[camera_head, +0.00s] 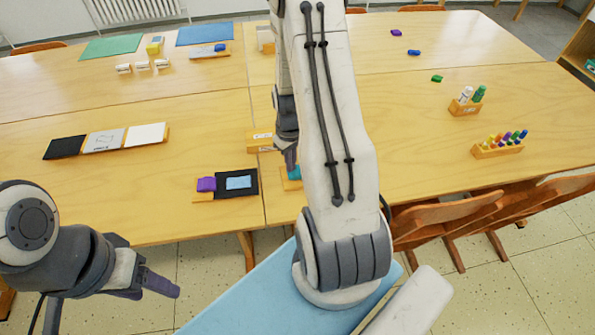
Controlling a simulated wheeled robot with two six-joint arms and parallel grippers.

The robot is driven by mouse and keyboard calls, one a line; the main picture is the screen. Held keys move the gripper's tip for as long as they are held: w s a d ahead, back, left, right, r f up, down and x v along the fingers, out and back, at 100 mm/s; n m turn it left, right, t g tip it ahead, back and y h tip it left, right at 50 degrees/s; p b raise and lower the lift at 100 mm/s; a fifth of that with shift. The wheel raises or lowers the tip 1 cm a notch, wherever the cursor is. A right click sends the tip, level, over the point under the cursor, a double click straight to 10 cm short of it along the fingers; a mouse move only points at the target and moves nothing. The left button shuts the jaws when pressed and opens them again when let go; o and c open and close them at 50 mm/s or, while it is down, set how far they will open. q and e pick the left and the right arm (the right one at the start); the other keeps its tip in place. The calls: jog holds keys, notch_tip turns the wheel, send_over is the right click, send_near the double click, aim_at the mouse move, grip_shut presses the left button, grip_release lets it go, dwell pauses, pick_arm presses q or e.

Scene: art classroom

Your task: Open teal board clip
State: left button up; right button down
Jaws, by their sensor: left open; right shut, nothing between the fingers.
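A teal piece (294,174), likely the teal board clip, shows at the near edge of the table. It is mostly hidden behind my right arm, so I cannot tell whether the clip is open or shut. My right gripper (290,158) points down just above and beside the teal piece. It is shut and empty; I cannot tell if it touches the piece. My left gripper (160,285) is open and empty, low at the left, off the near edge of the table.
A purple block and a black board with a light-blue card (238,183) lie left of the teal piece. Black, grey and white tiles (104,141) sit further left. Bottle and marker holders (497,149) stand at the right. Wooden chairs (446,212) stand along the right near edge.

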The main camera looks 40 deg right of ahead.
jog(key=shift+f+b, duration=0.45)
jog(key=shift+f, duration=0.2)
jog(key=shift+r, duration=0.1)
notch_tip(320, 180, up, 7)
jog(key=p, duration=0.6)
dwell(0.4)
dwell(0.4)
